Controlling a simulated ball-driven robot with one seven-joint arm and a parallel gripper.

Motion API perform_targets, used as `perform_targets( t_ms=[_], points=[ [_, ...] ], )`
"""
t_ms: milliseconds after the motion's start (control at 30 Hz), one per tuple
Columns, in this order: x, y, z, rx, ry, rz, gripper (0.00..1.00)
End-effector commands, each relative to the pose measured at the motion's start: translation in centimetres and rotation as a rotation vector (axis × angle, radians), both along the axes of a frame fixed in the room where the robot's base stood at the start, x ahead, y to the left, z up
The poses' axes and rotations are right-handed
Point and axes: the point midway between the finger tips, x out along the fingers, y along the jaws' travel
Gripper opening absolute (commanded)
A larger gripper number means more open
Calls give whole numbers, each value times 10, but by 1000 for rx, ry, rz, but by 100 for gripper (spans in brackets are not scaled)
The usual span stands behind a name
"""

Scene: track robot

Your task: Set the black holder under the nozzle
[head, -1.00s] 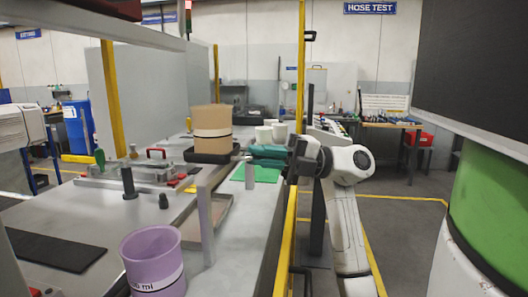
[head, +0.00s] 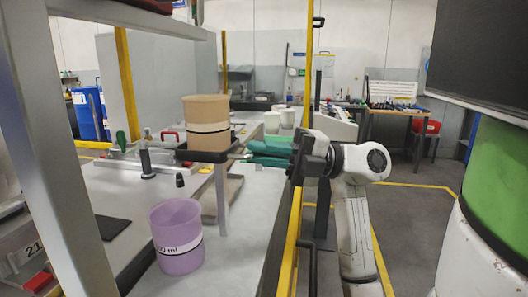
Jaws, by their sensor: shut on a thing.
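The black holder (head: 190,155) is a shallow dark tray in the middle of the head view, left of my gripper. A tall tan cylinder (head: 207,110) with a dark band stands upright in it. My gripper (head: 296,160) is at the right edge of the bench and points left. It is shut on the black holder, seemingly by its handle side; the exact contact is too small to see. The holder appears level and above the bench, though the gap beneath it is unclear. I cannot make out a nozzle for certain.
A purple measuring cup (head: 176,248) stands on the near bench (head: 235,265). A grey post (head: 222,200) rises below the holder. A grey upright (head: 70,150) is close at left; a green drum (head: 500,180) is at right.

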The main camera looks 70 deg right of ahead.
Motion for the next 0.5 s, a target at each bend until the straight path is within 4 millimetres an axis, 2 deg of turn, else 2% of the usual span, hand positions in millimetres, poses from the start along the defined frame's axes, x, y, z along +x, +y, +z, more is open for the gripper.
perform_targets(
  t_ms=[33, 67, 300, 500],
  points=[
    [0, 4, -2, -7, 6, 14, 0],
    [0, 5, -2, -7, 6, 15, 11],
    [0, 3, -1, -5, 3, 11, 34],
    [0, 3, -1, -4, 2, 9, 36]
  ],
)
